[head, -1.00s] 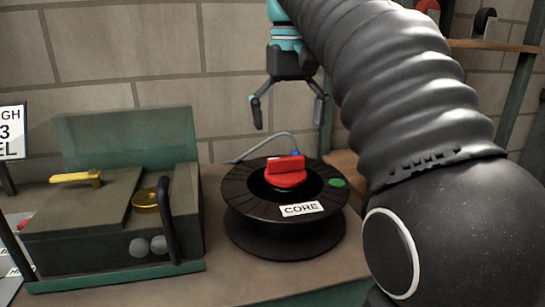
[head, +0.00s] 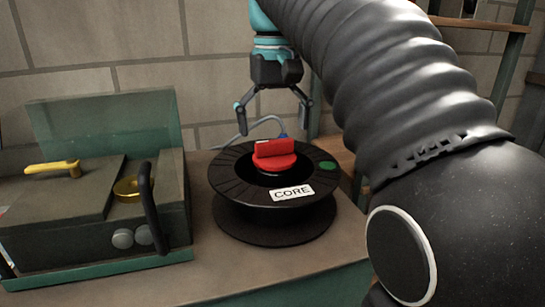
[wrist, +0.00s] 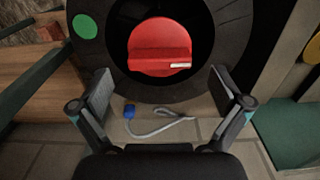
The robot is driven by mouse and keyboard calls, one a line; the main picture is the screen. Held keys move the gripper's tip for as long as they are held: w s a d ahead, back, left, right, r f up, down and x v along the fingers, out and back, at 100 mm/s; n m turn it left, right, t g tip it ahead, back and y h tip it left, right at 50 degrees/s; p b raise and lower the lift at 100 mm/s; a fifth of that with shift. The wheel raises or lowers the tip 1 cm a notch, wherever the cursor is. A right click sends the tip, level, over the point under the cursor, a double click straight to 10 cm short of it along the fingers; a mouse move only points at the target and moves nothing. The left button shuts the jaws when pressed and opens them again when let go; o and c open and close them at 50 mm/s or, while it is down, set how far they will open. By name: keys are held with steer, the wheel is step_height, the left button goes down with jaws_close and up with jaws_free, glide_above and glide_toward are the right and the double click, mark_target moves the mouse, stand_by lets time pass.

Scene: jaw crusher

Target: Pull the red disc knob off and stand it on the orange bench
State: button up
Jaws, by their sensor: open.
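The red disc knob (head: 273,157), with a raised grip bar, sits in the central opening of a black spool (head: 226,182) labelled CORE. In the wrist view the knob (wrist: 160,48) shows its round red face and a small pale mark on the bar. My gripper (head: 274,120) is open and empty, just above and behind the knob in the head view. In the wrist view the knob lies beyond the open fingers (wrist: 161,85), with a gap between. I cannot tell which surface is the orange bench; a brown-orange wooden surface (wrist: 42,88) shows beside the spool.
The spool stands on a brown worktop (head: 205,262). A dark box machine (head: 60,240) with a yellow lever (head: 50,168), a brass ring (head: 127,188) and a black handle (head: 150,207) stands at left. A grey cable with a blue plug (wrist: 129,111) lies behind the spool.

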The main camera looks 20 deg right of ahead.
mark_target(274, 140)
steer(key=shift+f+b, duration=1)
steer(key=shift+f, duration=1.1)
steer(key=shift+p, duration=0.6)
steer(key=c, duration=1.6)
steer(key=shift+r+p, duration=1.15)
steer(key=shift+r, duration=1.85)
